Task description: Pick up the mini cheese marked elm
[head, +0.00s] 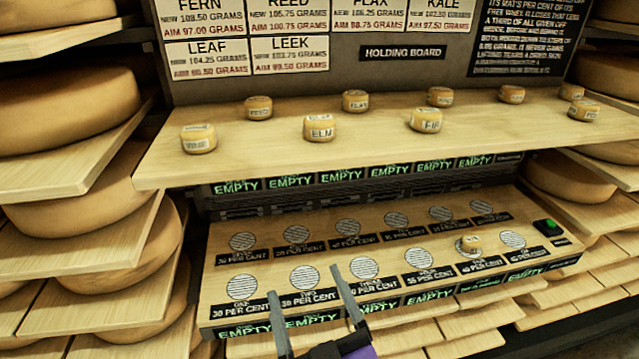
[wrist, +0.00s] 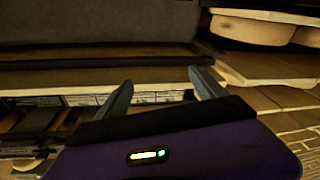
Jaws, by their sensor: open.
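The mini cheese marked ELM (head: 320,128) is a small yellow wheel with a white label. It stands on the upper wooden board (head: 260,164), left of the middle, in the head view. My gripper (head: 305,280) is below it, in front of the lower board, with two grey fingers spread apart and nothing between them. The wrist view shows the same open fingers (wrist: 160,85) facing a board edge. No mini cheese can be made out in the wrist view.
Other mini cheeses stand near ELM: one at left (head: 198,138), REED (head: 258,107), FLAX (head: 355,100) and FIR (head: 426,119). The lower board (head: 225,308) has striped discs and one mini cheese (head: 470,244). Large cheese wheels on shelves (head: 60,110) flank both sides.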

